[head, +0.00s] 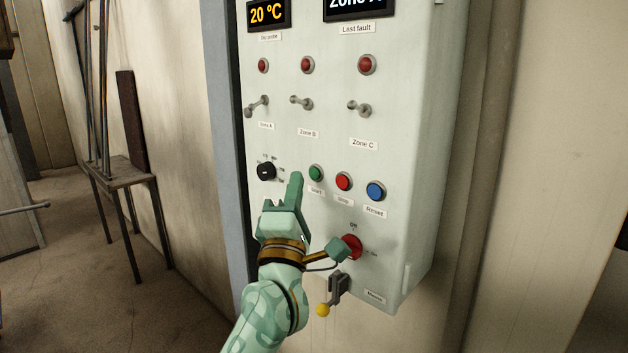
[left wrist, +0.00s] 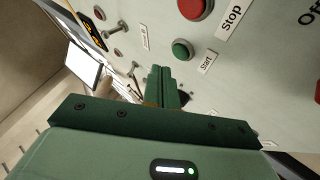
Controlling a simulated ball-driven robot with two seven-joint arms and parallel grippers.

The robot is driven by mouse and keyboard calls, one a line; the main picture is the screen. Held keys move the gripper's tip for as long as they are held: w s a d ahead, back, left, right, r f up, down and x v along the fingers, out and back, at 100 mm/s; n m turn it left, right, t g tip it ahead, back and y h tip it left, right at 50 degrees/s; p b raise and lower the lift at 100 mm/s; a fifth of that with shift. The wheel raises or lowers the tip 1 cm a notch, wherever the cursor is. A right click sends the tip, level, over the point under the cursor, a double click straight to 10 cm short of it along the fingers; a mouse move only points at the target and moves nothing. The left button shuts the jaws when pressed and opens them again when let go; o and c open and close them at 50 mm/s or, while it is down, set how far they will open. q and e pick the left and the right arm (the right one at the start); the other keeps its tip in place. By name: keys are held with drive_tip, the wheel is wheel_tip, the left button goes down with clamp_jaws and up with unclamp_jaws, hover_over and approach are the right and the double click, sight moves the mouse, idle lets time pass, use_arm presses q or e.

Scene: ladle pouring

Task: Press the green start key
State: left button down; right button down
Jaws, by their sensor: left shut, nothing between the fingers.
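The green start key (head: 316,173) is a round button on the pale control panel (head: 420,130), left of the red stop key (head: 344,181) and the blue reset key (head: 376,191). In the left wrist view the green key (left wrist: 182,50) shows above the fingertips, with its "Start" label beside it. My left gripper (head: 297,178) is shut and empty. Its fingertips are just left of the green key in the head view and appear apart from it. In the left wrist view the closed fingers (left wrist: 162,78) point at the panel below the key. My right gripper is not in view.
A black rotary knob (head: 266,171) is left of my fingers. A red rotary switch (head: 351,247) and a yellow-tipped lever (head: 323,310) are low on the panel. Toggle switches (head: 360,109) and red lamps (head: 367,64) are above. A metal stand (head: 125,178) is at the left.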

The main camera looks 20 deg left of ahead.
use_arm(q)
drive_tip(key=shift+w+d, duration=0.2)
drive_tip(key=shift+w, duration=0.35)
drive_tip(key=shift+w, duration=0.15)
idle(1.6)
drive_tip(key=shift+w+d, duration=0.15)
drive_tip(key=shift+w, duration=0.1)
drive_tip(key=shift+w+d, duration=0.1)
drive_tip(key=shift+w, duration=0.2)
idle(0.7)
drive_tip(key=shift+p, duration=0.3)
drive_tip(key=shift+s+a+p, duration=0.25)
drive_tip(key=shift+s+p, duration=0.2)
drive_tip(key=shift+s, duration=0.3)
